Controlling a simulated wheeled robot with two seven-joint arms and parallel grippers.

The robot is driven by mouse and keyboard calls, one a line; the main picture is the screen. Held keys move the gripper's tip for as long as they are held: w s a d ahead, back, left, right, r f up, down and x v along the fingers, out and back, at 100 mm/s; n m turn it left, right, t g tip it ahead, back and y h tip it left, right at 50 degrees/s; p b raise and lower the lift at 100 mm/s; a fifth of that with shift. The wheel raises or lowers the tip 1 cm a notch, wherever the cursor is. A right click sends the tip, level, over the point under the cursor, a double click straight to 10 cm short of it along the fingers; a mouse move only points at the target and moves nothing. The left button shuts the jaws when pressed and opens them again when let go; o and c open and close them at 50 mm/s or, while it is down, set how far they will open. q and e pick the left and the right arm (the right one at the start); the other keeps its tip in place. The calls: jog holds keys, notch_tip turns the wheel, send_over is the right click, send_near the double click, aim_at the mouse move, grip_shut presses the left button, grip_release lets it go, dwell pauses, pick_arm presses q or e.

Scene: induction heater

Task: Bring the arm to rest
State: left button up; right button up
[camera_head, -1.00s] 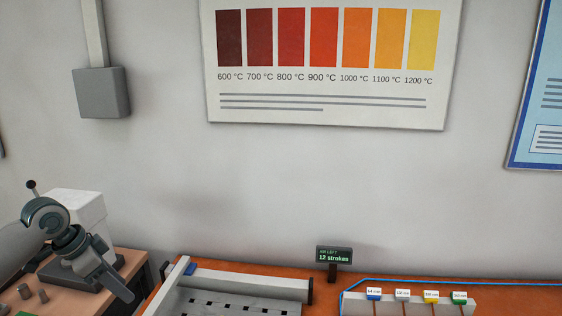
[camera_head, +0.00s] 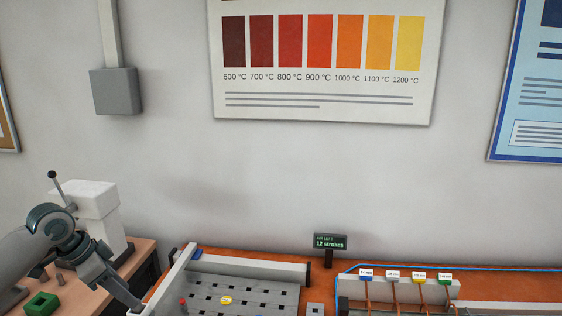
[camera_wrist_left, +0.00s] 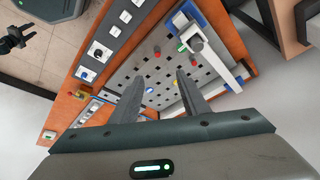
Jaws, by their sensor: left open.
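My left arm comes in from the left in the head view, and its wrist and gripper (camera_head: 122,292) point down to the right near the left side of the perforated grey tray (camera_head: 255,293). The fingertips are not clear there. In the left wrist view the two fingers of my left gripper (camera_wrist_left: 160,82) stand apart with nothing between them. Behind them lie the tray (camera_wrist_left: 215,72) and its pegs. A dark claw-like part (camera_wrist_left: 14,38) at the upper left of that view looks like my right gripper; its opening is too small to judge.
A white machine with a black-knobbed lever (camera_head: 95,200) and a green block (camera_head: 42,303) stand on the left table. A strokes display (camera_head: 330,241) and a rack with coloured labels (camera_head: 415,286) stand right of the tray. A grey box (camera_head: 115,92) hangs on the wall.

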pick_arm(q)
jog(key=s+d+f, duration=0.7)
jog(key=d+f, duration=0.1)
jog(key=f, duration=0.3)
jog(key=s+d+f, duration=0.7)
jog(key=d+f, duration=0.1)
jog(key=f, duration=0.3)
jog(key=s+a+f+n+y, duration=0.1)
jog(key=s+f+n+y, duration=0.2)
jog(key=s, duration=0.8)
jog(key=s+f+n, duration=0.2)
jog(key=s+n, duration=0.2)
jog(key=s, duration=0.7)
notch_tip(320, 180, down, 32)
jog(key=s+b, duration=0.1)
jog(key=b, duration=0.4)
jog(key=s+a+f+g+b, duration=0.1)
jog(key=s+f+b, duration=0.1)
jog(key=s+f, duration=0.7)
jog(key=s+a+f+g+b, duration=0.1)
jog(key=s+a+f+b, duration=0.1)
jog(key=s+f, duration=0.7)
notch_tip(320, 180, down, 6)
jog(key=shift+s+a+f+b, duration=0.1)
jog(key=shift+s+a+b, duration=0.2)
jog(key=shift+b, duration=0.2)
pick_arm(e)
notch_tip(320, 180, down, 10)
jog(key=shift+w, duration=0.2)
